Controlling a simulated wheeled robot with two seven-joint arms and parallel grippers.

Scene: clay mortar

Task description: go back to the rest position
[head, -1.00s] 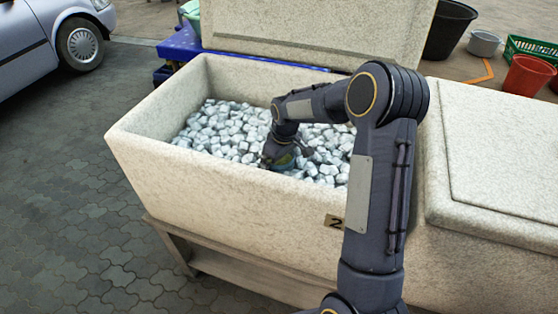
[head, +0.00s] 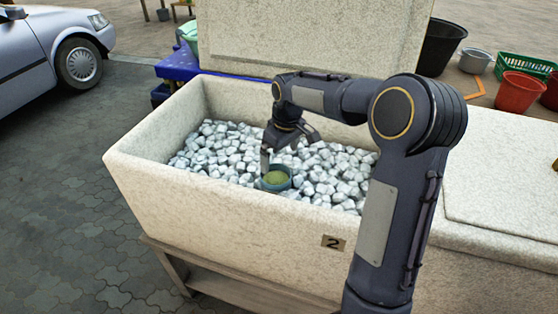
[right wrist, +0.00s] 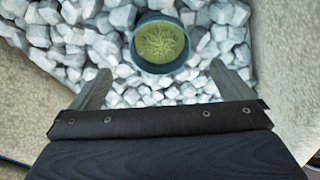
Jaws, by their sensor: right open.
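My right gripper (head: 279,155) is open and empty above the white lumps in the open box. It also shows in the right wrist view (right wrist: 160,92), its two fingers spread apart. A small dark bowl-like mortar (head: 276,179) with green stuff inside sits on the lumps just below the gripper. In the right wrist view the mortar (right wrist: 139,67) lies just ahead of the fingertips, apart from them. My left gripper is not in view.
The pale speckled box (head: 225,220), labelled 2, has its lid raised at the back. A closed lid (head: 505,180) lies to the right. A black bucket (head: 441,48), a green basket (head: 522,65) and a red bucket (head: 519,92) stand behind. A silver car (head: 40,50) is at the left.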

